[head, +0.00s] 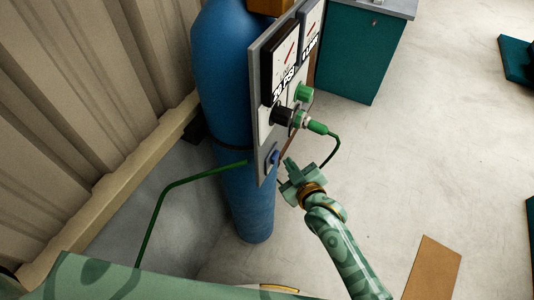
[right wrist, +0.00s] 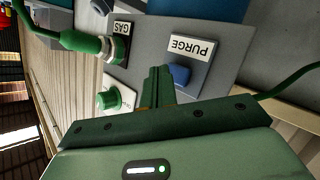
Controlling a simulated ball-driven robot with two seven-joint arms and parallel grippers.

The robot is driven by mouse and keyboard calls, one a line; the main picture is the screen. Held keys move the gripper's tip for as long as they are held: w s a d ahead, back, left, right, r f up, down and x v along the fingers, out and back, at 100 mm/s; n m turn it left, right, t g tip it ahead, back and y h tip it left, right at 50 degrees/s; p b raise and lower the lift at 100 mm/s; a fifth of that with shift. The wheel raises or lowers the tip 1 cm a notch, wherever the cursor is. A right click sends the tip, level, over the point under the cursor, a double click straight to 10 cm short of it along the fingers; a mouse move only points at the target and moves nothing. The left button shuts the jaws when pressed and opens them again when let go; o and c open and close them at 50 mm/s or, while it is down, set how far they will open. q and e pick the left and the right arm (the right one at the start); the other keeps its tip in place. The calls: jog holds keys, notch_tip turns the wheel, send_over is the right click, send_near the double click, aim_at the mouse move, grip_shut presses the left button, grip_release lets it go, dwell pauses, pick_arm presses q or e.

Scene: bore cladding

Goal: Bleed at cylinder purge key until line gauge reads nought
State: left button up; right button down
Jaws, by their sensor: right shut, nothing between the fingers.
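The blue purge key (head: 275,157) sits low on the grey panel (head: 262,80) in front of the blue cylinder (head: 222,60). In the right wrist view the key (right wrist: 180,75) is beside a white PURGE label (right wrist: 190,48). My right gripper (head: 287,166) is shut and empty, its fingertips (right wrist: 158,75) close beside the key; I cannot tell if they touch it. Two white gauges, the nearer (head: 285,58) and the farther (head: 311,30), have red needles leaning off to one side; their values are too small to read surely. My left gripper is not in view.
A green hose fitting (head: 316,127) sticks out of the panel above my right gripper, its hose looping down close by. A green knob (head: 302,92) is above it. Another green hose (head: 165,190) runs left of the cylinder. A teal cabinet (head: 350,55) stands behind; floor on the right is mostly clear.

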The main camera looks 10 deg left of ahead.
jog(key=shift+a, duration=0.15)
dwell(0.4)
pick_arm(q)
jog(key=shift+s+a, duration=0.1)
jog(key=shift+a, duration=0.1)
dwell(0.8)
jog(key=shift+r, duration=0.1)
pick_arm(e)
jog(key=shift+a, duration=0.15)
dwell(0.4)
jog(key=shift+w+a, duration=0.15)
jog(key=shift+a, duration=0.1)
